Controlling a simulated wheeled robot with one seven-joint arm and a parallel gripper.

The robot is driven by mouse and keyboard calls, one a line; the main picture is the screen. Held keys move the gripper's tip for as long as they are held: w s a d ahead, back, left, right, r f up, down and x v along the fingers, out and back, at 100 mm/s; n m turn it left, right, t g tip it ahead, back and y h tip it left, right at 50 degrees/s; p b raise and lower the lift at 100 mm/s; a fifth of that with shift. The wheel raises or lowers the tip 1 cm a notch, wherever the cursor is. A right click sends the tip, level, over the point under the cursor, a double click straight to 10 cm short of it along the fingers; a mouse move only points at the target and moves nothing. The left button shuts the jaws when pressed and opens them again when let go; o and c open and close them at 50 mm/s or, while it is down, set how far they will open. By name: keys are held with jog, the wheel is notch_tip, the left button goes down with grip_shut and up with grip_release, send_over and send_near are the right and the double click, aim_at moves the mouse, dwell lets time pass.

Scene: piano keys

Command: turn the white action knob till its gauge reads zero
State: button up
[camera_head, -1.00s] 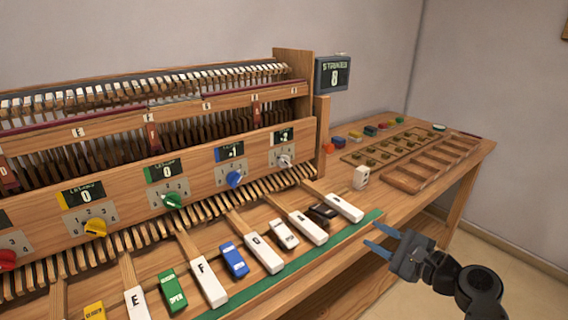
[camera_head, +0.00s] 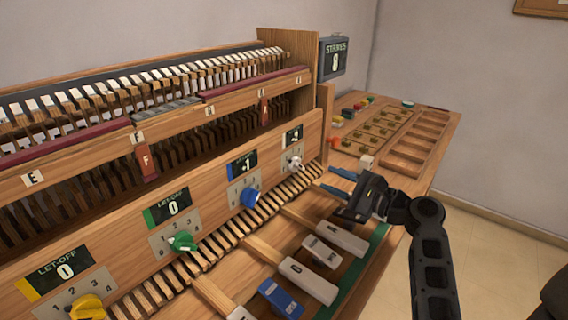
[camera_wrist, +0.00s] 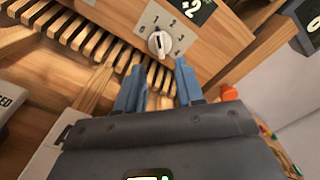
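The white action knob (camera_head: 295,163) sits on its dial plate at the right end of the wooden front panel. It also shows in the wrist view (camera_wrist: 159,43), ahead of and between my fingertips. Its gauge (camera_head: 294,136) is a dark display above it; in the wrist view the gauge (camera_wrist: 192,8) shows a 2 with a small mark before it, whose sign I cannot tell. My gripper (camera_head: 331,180) has blue fingers, spread apart and empty, pointing at the panel. It also shows in the wrist view (camera_wrist: 158,63). The fingers appear short of the knob, not touching it.
A blue knob (camera_head: 249,197), a green knob (camera_head: 182,241) and a yellow knob (camera_head: 88,307) stand along the panel to the left. Wooden key levers (camera_head: 270,205) run below the panel. A wooden tray (camera_head: 420,138) and a white block (camera_head: 367,162) lie on the bench to the right.

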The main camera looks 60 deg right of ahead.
aim_at(301, 167)
jog(key=shift+p+x, duration=0.6)
jog(key=shift+x, duration=3.55)
grip_shut()
